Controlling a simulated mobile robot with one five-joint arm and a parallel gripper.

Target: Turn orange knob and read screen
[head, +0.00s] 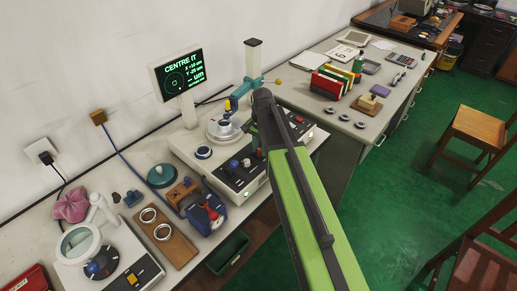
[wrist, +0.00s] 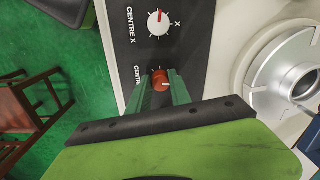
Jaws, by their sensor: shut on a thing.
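The orange knob (wrist: 161,79) sits on a black control panel (wrist: 190,45) in the wrist view. My gripper (wrist: 162,86) is shut on it, with one green finger on each side. The label beside this knob is partly hidden; only "CENTR" shows. In the head view my arm covers the knob and most of the gripper. The screen (head: 182,77) on a post at the back reads "CENTRE IT", with X about +10 um, Y about -25 um, and a line of dashes with "um". The small digits are hard to read. A small circle is drawn on its left.
A white knob (wrist: 159,22) marked CENTRE X is close by on the panel. A round metal turntable (wrist: 297,75) stands right of it. Blue knob (head: 233,165), rings on a wooden board (head: 178,249) and a magnifier (head: 80,243) lie to the left.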

